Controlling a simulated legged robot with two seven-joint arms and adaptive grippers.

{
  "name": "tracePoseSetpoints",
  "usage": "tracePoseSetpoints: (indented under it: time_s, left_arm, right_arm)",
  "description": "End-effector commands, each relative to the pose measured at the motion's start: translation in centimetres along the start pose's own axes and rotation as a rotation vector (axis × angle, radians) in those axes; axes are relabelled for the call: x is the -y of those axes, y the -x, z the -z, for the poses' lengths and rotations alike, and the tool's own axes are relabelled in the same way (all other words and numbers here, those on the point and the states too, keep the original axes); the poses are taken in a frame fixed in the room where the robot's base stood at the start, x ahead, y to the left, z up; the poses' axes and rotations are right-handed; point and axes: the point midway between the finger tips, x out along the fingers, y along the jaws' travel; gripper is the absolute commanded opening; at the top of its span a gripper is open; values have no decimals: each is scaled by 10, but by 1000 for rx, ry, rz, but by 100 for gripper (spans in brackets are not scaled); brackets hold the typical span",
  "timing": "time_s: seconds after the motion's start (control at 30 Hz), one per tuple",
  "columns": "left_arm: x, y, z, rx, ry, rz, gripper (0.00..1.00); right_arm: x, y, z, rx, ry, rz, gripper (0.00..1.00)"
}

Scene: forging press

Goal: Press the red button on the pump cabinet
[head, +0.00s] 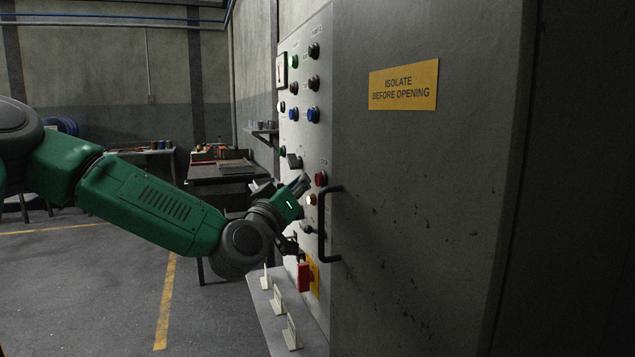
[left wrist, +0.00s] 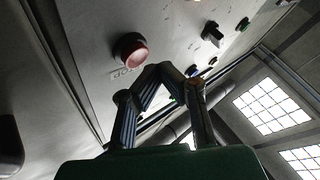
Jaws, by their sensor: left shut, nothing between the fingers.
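The pump cabinet (head: 430,180) stands at the right in the head view, with a control panel on its left-facing side. A red button (head: 320,179) sits on the panel near the door handle. It also shows large in the left wrist view (left wrist: 130,50), round, with a small label beside it. My left gripper (head: 303,183) is shut and empty, its fingertips just left of the red button in the head view. In the left wrist view the fingertips (left wrist: 160,72) are below and right of the button, with a visible gap. My right gripper is out of view.
A black door handle (head: 322,224) sticks out right of the button. Below are a lit amber button (head: 311,199) and a red switch on a yellow plate (head: 314,278). A ledge with white tags (head: 292,332) juts out lower down. A bench (head: 222,172) stands behind.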

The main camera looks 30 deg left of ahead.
Motion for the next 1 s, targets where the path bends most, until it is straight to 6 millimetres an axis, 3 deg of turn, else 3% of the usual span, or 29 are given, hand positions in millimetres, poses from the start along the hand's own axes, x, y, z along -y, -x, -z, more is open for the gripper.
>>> tracePoseSetpoints:
  time_s: [1.0]
  left_arm:
    - [-8,-7,-4,0,-1,0,0]
  right_arm:
    - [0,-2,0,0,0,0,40]
